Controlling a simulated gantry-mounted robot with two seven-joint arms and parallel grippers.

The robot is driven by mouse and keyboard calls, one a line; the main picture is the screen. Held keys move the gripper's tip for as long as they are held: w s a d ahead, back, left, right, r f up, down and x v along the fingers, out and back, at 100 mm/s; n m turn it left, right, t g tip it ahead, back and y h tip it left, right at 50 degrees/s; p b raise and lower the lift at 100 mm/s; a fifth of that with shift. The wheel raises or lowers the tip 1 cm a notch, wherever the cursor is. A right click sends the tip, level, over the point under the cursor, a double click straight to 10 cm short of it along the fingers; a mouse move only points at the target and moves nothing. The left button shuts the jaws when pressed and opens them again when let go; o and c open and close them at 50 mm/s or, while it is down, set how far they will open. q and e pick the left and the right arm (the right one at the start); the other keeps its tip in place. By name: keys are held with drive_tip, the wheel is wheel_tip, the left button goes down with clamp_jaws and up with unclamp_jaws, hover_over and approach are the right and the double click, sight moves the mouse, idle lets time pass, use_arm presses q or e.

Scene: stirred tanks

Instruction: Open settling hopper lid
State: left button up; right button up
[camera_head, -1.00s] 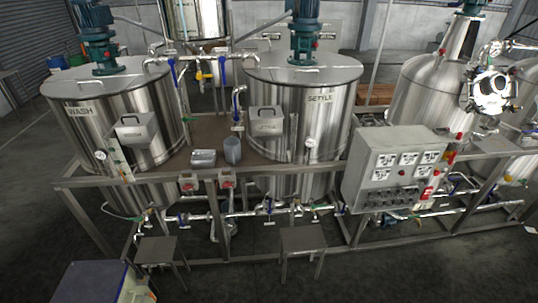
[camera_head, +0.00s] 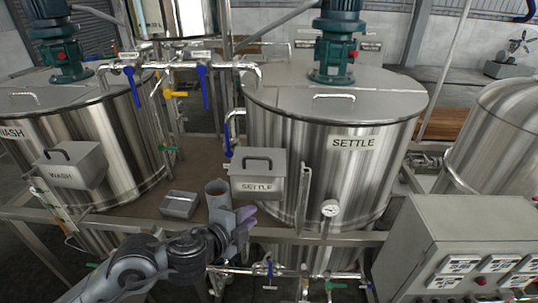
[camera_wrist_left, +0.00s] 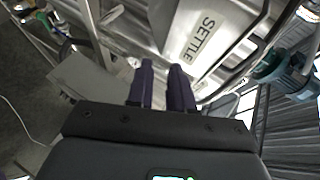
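The settling hopper (camera_head: 256,187) is a small grey box with a SETTLE label on the front of the SETTLE tank (camera_head: 345,175). Its lid (camera_head: 240,161) is down and carries a dark arched handle. In the left wrist view the grey hopper (camera_wrist_left: 88,82) shows at left with its dark handle, beside the tank's SETTLE label. My left gripper (camera_head: 244,222), with purple fingers, is just below and in front of the hopper, apart from the handle. In the wrist view its two fingers (camera_wrist_left: 160,82) are separated with nothing between them. My right gripper is not in view.
The WASH hopper (camera_head: 72,168) is farther left. A gauge (camera_head: 329,209) and control cabinet (camera_head: 440,250) are at right. Pipes run behind.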

use_arm(q)
wheel_tip(320, 180, up, 3)
drive_tip(key=w+a, duration=0.1)
drive_tip(key=w, duration=0.1)
drive_tip(key=t+b, duration=0.2)
drive_tip(key=t, duration=0.1)
approach(257, 158)
drive_tip(key=shift+m, duration=0.4)
drive_tip(key=p+x, duration=0.1)
drive_tip(key=x, duration=0.9)
drive_tip(key=shift+w+f, duration=0.15)
drive_tip(key=shift+w, duration=0.05)
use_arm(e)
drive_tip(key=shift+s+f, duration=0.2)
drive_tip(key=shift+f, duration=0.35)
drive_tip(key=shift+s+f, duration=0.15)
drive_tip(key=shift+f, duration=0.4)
use_arm(q)
clamp_jaws()
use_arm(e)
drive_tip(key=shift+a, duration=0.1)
